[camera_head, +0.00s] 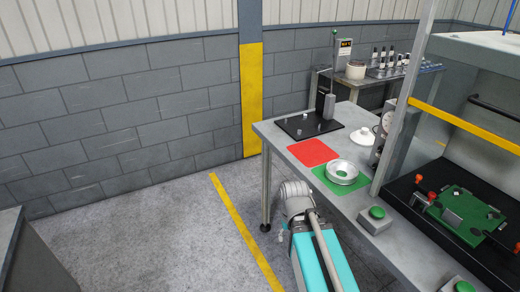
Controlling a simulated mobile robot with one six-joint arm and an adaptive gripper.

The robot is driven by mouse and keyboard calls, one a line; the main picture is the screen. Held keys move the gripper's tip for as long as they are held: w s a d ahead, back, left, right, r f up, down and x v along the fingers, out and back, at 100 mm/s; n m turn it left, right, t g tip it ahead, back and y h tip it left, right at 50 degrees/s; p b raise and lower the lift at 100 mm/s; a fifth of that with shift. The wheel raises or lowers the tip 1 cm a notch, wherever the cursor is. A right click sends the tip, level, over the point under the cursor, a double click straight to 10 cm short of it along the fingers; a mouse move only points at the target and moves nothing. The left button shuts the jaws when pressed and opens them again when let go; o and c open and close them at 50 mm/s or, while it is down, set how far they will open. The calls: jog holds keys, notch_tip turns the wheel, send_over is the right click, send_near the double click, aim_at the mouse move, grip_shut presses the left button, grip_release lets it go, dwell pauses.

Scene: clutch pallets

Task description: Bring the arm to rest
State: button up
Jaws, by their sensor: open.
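My gripper cannot be made out in this view. The arm stands low in front of the grey worktable (274,131), and part of it overlaps the table's edge. Nothing can be seen held by the arm.
On the table are an empty red mat (313,152), a green mat (329,187) bearing a round silver part (342,172), a white round part (363,137) and a black fixture (298,126). A frame post (405,100) rises at right. Floor (150,235) at left is clear.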

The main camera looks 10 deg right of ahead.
notch_tip(320, 180, up, 7)
jog(key=p, duration=0.6)
jog(key=shift+p, duration=0.3)
jog(key=shift+r, duration=0.1)
dwell(0.6)
